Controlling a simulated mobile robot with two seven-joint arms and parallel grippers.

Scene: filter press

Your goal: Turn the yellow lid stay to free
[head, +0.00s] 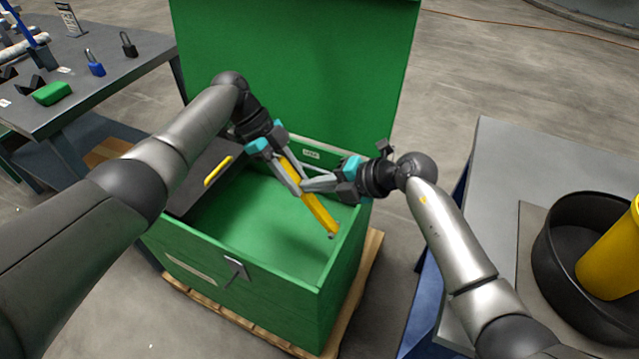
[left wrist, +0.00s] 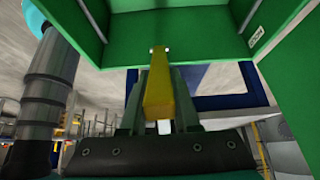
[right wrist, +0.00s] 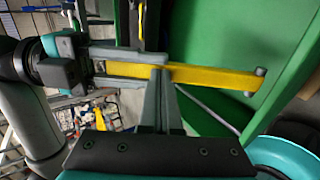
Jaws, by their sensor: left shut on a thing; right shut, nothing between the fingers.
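The yellow lid stay (head: 319,213) is a flat bar sloping inside the open green box, its lower end near the box's right wall. My left gripper (head: 294,180) is shut on the stay. The left wrist view shows the stay (left wrist: 158,90) between its fingers. My right gripper (head: 306,185) is shut and empty, its fingertips right by the stay and the left fingertips. The right wrist view shows the stay (right wrist: 210,76) running right from the left gripper's fingers, with my right fingertips (right wrist: 160,78) overlapping it; I cannot tell if they touch.
The green lid (head: 300,60) stands raised behind the box (head: 240,290), which has a front latch (head: 236,268). A dark panel with a yellow handle (head: 218,172) sits at the box's left. A table with padlocks (head: 95,65) is left; a black bin (head: 560,270) stands on the right table.

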